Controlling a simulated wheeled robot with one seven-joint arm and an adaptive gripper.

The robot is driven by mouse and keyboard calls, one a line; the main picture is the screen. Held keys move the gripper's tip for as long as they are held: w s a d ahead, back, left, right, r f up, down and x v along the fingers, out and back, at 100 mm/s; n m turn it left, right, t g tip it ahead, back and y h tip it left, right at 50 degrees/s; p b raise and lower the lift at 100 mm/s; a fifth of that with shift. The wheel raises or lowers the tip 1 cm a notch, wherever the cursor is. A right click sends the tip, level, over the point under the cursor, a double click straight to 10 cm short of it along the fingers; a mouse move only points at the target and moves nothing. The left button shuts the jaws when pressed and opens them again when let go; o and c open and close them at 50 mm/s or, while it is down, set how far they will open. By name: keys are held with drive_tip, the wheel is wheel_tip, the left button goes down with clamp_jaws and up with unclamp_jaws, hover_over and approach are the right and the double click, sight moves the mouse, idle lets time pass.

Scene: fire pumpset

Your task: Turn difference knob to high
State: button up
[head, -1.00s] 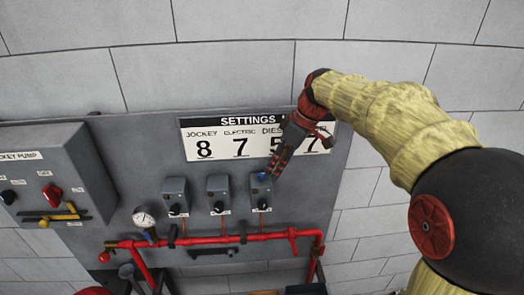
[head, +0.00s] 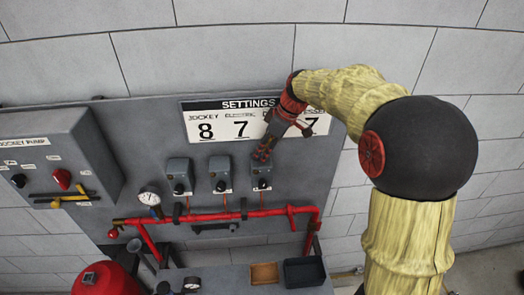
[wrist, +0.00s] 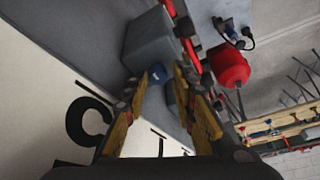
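The settings sign (head: 230,120) shows a jockey column reading 8 and an electric column reading 7. My gripper covers most of the rest, though a 7 shows at its right end. Below it are three small grey boxes with dark knobs: left (head: 179,188), middle (head: 221,186) and right (head: 262,184). None has a readable difference label. My gripper (head: 262,155) is just above the right box, pointing down at it. Contact cannot be told.
A red pipe (head: 225,217) runs below the boxes, with a gauge (head: 149,197) at its left. A larger jockey pump box (head: 75,140) stands out at the left. A red tank (head: 105,282) and trays (head: 304,271) are lower down. Bare wall lies above.

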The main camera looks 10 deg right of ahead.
drive_tip(key=shift+c, duration=1.4)
drive_tip(key=shift+f, duration=0.1)
drive_tip(key=c, duration=0.4)
clamp_jaws()
